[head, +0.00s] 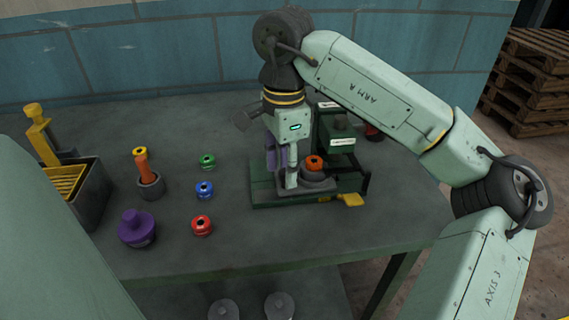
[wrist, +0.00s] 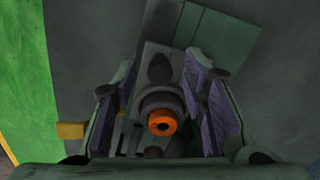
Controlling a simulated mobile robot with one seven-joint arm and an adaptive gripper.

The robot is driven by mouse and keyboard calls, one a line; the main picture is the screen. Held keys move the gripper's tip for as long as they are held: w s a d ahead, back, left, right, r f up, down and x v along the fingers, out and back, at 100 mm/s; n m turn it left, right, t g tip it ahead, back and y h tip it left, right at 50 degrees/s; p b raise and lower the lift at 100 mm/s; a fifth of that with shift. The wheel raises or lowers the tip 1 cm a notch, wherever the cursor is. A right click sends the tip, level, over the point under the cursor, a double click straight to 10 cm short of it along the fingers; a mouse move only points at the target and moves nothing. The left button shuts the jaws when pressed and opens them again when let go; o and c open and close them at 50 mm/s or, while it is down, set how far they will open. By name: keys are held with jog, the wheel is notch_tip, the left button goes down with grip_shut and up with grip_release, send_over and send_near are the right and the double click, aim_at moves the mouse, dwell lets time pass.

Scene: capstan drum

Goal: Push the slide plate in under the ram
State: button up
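The slide plate, a grey plate (wrist: 150,58), lies on the green press base (head: 262,196). On it stands a round grey holder (head: 319,184) with an orange ring (head: 314,162) on top; the ring also shows in the wrist view (wrist: 162,123). The dark green press body (head: 337,140) stands behind; I cannot make out the ram itself. My gripper (head: 288,178) points down just left of the holder. In the wrist view its purple-padded fingers (wrist: 158,100) stand apart, with the plate and holder seen between them. I cannot tell whether a finger touches the plate.
A yellow tab (head: 350,199) sticks out at the base's front right. Green (head: 207,161), blue (head: 204,189) and red (head: 201,226) rings lie left of the press, with a purple knobbed piece (head: 137,229) and a grey cup with an orange handle (head: 150,186). The front table is clear.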

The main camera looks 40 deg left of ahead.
grip_shut()
dwell(0.3)
dwell(0.5)
